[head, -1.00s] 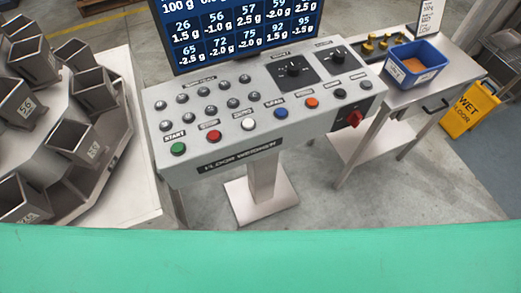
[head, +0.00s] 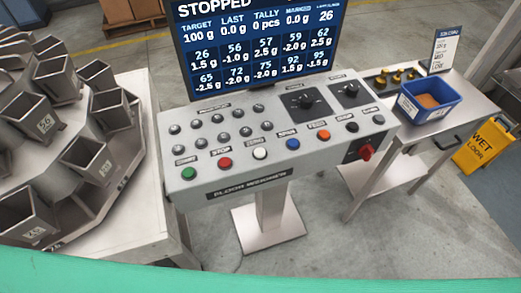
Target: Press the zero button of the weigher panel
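The weigher panel (head: 225,176) is a grey sloped console on a post, in the middle of the head view. Its front row holds a green button (head: 189,173), a red button (head: 225,163), a white button (head: 260,153), a blue button (head: 292,144) and an orange button (head: 323,135). The small label above the white button appears to read ZERO, though it is blurred. The screen (head: 255,50) behind the panel reads STOPPED. Neither of my grippers is in view.
Left stands a weigher with several steel buckets (head: 88,158) on a pale table. Right of the panel, a steel table (head: 455,115) holds a blue bin (head: 430,113). A yellow wet-floor sign (head: 486,147) stands at far right.

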